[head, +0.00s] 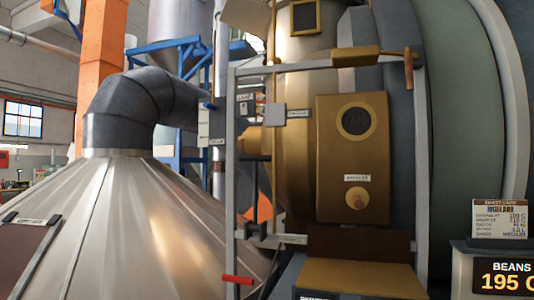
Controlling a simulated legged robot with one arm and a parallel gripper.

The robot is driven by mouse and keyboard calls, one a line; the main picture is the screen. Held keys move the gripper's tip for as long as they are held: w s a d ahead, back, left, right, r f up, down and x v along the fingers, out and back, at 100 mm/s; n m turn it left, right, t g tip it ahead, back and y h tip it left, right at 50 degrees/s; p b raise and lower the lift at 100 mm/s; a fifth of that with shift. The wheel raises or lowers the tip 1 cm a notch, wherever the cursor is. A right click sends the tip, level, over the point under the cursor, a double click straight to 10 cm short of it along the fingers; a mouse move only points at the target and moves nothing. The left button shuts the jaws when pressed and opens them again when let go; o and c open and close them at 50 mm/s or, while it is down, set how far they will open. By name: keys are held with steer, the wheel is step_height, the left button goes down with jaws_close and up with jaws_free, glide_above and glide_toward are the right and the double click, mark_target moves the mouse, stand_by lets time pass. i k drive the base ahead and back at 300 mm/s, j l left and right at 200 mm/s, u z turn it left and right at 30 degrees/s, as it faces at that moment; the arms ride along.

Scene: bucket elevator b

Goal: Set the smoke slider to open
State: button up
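I cannot make out for certain which part is the smoke slider, as most small labels are too small to read. A dark vertical rod with a block at its lower end (256,231) stands beside the grey upright of the roaster frame. A small plate with a label (298,113) is to its upper right, and another small label (292,239) is to its lower right. A red handle (238,280) sticks out low on the frame. My gripper is not in view.
The brass roaster front (352,150) has a round window and a knob (357,198). A wooden-handled lever (408,70) sticks out at upper right. A large metal cone (130,225) with a dark duct (145,100) fills the left. A beans display (507,277) stands at lower right.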

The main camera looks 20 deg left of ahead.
mark_target(207, 105)
steer(key=i+l+u, duration=0.15)
steer(key=i, duration=0.7)
steer(key=u, duration=1.4)
